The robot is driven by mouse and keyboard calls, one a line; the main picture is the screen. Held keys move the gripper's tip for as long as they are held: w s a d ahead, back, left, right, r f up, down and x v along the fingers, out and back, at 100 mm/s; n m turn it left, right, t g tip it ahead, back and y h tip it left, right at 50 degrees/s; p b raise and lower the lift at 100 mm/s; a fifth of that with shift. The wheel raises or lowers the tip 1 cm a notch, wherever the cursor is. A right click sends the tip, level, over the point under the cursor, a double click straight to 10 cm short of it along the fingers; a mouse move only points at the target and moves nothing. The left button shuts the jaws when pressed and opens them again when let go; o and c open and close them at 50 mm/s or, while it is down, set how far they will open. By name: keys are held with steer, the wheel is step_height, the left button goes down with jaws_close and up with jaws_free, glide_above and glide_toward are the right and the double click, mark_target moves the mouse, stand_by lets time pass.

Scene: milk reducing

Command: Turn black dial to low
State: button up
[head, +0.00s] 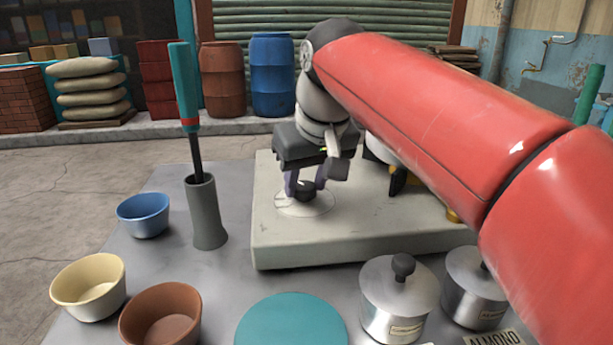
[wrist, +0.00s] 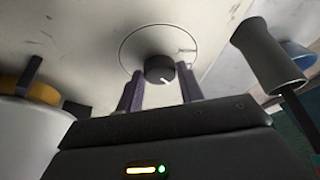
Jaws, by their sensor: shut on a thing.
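The black dial (wrist: 160,68) sits in a ring-marked round plate on the pale stove block (head: 285,248). In the head view the dial (head: 305,191) is partly hidden between the fingers. My gripper (head: 305,186) points down at it, one purple-grey finger on each side, shut on the dial. In the wrist view my gripper (wrist: 160,85) shows the same, with the fingertips beside the dial. The lettering around the dial is too small to read.
A grey holder (head: 207,215) with a teal-handled tool stands left of the block. Blue (head: 143,214), cream (head: 88,286) and brown (head: 160,318) bowls stand at the left. Lidded metal pots (head: 399,300) and a teal disc (head: 291,322) are in front. My red arm covers the block's right side.

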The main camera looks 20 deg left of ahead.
steer(key=o, duration=1)
steer(key=p+v, duration=0.1)
steer(key=v, duration=0.6)
steer(key=shift+r, duration=0.35)
steer(key=shift+s+d, duration=0.2)
